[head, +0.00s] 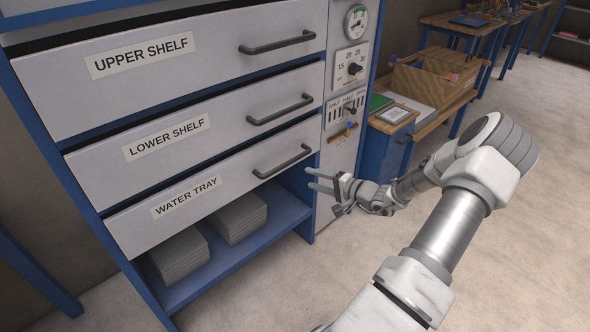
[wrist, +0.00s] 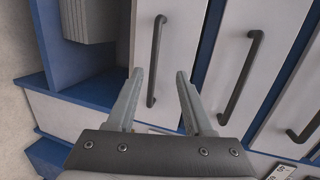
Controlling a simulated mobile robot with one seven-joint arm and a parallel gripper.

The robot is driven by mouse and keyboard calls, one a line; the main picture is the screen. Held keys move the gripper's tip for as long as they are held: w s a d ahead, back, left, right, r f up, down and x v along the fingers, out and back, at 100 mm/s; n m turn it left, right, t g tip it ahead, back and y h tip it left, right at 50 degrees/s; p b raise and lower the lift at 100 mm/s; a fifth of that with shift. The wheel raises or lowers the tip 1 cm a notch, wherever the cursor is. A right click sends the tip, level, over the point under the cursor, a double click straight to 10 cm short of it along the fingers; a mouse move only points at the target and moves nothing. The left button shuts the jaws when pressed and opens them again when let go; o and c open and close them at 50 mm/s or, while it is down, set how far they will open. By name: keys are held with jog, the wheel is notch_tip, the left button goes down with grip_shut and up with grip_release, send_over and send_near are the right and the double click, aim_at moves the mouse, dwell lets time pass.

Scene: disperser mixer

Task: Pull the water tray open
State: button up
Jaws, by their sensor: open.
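The water tray (head: 226,180) is the lowest labelled drawer front of the cabinet, pale grey, and looks flush with the fronts above. Its dark bar handle (head: 282,161) is at the right end of the front. My gripper (head: 309,179) is open and empty, a little right of and below that handle in the head view. In the wrist view my open gripper (wrist: 160,73) points at the drawer front, and the water tray handle (wrist: 156,60) appears between the two fingers. I cannot tell how far the fingertips are from it; no grasp shows.
The lower shelf drawer (head: 190,125) and upper shelf drawer (head: 170,68) sit above with similar handles. Below is an open blue shelf (head: 195,283) with two grey stacks. A dial panel (head: 348,85) stands right of the drawers. A wooden bench (head: 440,112) is farther right. The floor in front is clear.

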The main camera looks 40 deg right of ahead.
aim_at(290, 163)
jog(key=d+f+m+t+h, duration=0.1)
jog(key=d+f+h, duration=0.1)
jog(key=d, duration=0.2)
jog(key=w+f+b, duration=0.1)
jog(key=w, duration=0.4)
jog(key=w+a+f+b, duration=0.1)
jog(key=w, duration=0.5)
jog(key=w+f+b, duration=0.1)
jog(key=w, duration=0.4)
jog(key=shift+w+a, duration=0.15)
jog(key=shift+a, duration=0.1)
jog(key=shift+c, duration=0.2)
grip_shut()
dwell(0.4)
